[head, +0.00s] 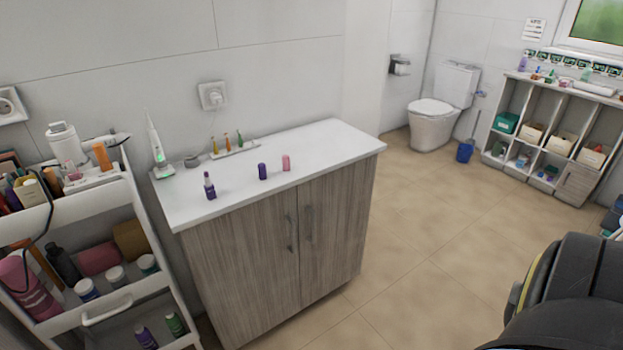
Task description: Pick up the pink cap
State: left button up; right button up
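The pink cap (286,162) stands upright on the white top of the wooden cabinet (330,148), near its front edge. A purple cap (262,171) stands just to its left, apart from it. Neither of my grippers is in view. A black and yellow part of my own body shows at the lower right, away from the cabinet.
An electric toothbrush (155,150) and a narrow tray (234,149) with several small items stand at the back of the top. Its right part is bare. A loaded white cart (92,199) stands at the left. A toilet (440,110) and shelf (548,128) are beyond open floor.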

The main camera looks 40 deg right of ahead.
aim_at(286, 158)
jog(key=u, duration=0.3)
jog(key=k, duration=0.25)
jog(key=z, duration=1.6)
jog(key=i, duration=2.05)
jog(key=u, duration=1)
